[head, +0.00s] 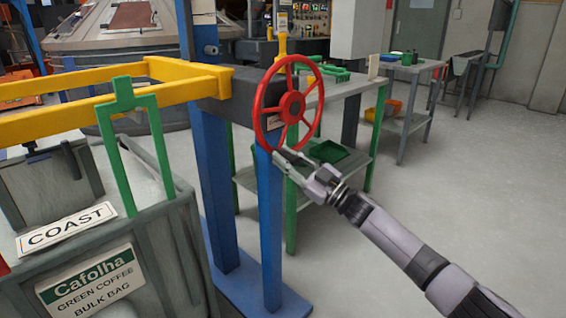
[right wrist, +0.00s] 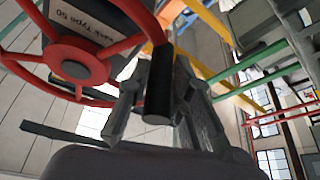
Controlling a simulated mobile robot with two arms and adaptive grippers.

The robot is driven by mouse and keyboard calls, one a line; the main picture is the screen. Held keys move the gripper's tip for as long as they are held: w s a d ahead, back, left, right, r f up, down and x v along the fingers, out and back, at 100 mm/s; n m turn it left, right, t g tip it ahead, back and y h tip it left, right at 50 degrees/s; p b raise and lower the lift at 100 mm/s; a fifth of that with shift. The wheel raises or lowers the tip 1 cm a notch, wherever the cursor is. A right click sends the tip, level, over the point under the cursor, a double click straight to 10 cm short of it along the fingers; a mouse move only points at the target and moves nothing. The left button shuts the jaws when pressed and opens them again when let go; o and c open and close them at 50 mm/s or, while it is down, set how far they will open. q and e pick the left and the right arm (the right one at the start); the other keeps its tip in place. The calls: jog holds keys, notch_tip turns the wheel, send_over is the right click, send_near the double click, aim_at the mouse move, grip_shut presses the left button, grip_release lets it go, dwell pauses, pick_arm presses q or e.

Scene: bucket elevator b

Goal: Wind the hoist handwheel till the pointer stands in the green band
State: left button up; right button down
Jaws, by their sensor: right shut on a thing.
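The red hoist handwheel (head: 291,103) stands upright on the grey housing at the end of the yellow beam. In the right wrist view its red hub (right wrist: 75,60) and rim are at upper left. My right gripper (head: 284,160) is at the wheel's lower edge. In the right wrist view its fingers (right wrist: 158,95) are closed around the wheel's black handle (right wrist: 157,75). A yellow upright (head: 282,38) with a small marked plate stands behind the wheel top; I cannot make out a pointer or green band. My left gripper is not in view.
Blue posts (head: 270,230) carry the housing, and a yellow frame (head: 150,70) runs left. A grey bulk bag container (head: 150,215) with a green bracket (head: 158,140) stands at left. A green-legged table (head: 335,90) is behind the wheel. The floor at right (head: 480,200) is clear.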

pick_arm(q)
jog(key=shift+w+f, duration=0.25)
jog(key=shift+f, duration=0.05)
pick_arm(e)
jog(key=shift+w+d+f, duration=0.3)
jog(key=shift+w+d, duration=0.15)
jog(key=shift+d, duration=0.15)
jog(key=c, duration=1.4)
grip_release()
jog(key=shift+w, duration=0.1)
jog(key=shift+c, duration=0.2)
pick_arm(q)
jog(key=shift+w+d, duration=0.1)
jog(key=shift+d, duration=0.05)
pick_arm(e)
jog(key=shift+a, duration=0.1)
jog(key=shift+s+f, duration=0.15)
jog(key=shift+s, duration=0.1)
jog(key=v, duration=1.1)
jog(key=shift+s+d, duration=0.15)
jog(key=shift+d, duration=0.3)
